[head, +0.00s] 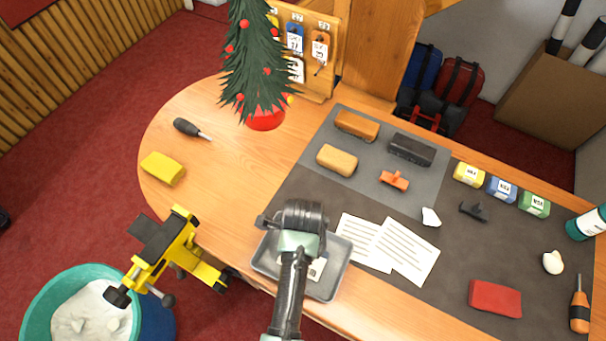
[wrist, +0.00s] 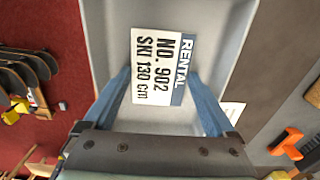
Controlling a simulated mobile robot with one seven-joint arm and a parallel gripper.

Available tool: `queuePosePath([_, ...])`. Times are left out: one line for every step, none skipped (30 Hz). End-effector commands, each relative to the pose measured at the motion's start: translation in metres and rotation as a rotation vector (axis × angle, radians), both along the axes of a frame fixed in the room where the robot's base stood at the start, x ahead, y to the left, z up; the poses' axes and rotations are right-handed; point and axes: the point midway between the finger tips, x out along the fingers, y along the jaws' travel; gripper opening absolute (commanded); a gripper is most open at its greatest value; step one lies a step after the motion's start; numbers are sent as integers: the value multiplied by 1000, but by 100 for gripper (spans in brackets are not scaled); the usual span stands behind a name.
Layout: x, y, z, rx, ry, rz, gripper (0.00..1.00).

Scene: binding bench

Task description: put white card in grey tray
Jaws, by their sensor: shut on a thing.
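The white card (wrist: 152,68), with a blue band reading RENTAL and the text NO. 902 SKI 130 cm, is between the fingertips of my gripper (wrist: 160,76) in the wrist view. My gripper is shut on it. The grey tray (wrist: 222,30) lies behind the card, which appears within the tray's outline. In the head view the grey tray (head: 341,277) sits at the table's front edge, with my arm over it. Part of the card (head: 317,268) shows beside my arm; my fingertips are hidden there. I cannot tell whether the card touches the tray floor.
Printed sheets (head: 390,250) lie just right of the tray. A yellow clamp-like stand (head: 172,250) is at the left edge. A small tree (head: 265,118) stands at the back.

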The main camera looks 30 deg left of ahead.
Motion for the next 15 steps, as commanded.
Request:
queuePosePath([0, 0, 0, 0, 0, 0, 40])
queuePosePath([0, 0, 0, 0, 0, 0, 40])
queuePosePath([0, 0, -2, 0, 0, 0, 40])
queuePosePath([0, 0, -3, 0, 0, 0, 40])
queuePosePath([0, 0, -4, 0, 0, 0, 40])
queuePosePath([0, 0, -3, 0, -1, 0, 98])
queuePosePath([0, 0, -2, 0, 0, 0, 100])
queuePosePath([0, 0, -2, 0, 0, 0, 100])
queuePosePath([0, 0, -2, 0, 0, 0, 100])
queuePosePath([0, 0, -2, 0, 0, 0, 100])
queuePosePath([0, 0, -2, 0, 0, 0, 100])
queuePosePath([0, 0, -2, 0, 0, 0, 100])
queuePosePath([0, 0, -2, 0, 0, 0, 100])
queuePosePath([0, 0, -1, 0, -1, 0, 100])
queuePosePath([0, 0, 1, 0, -1, 0, 100])
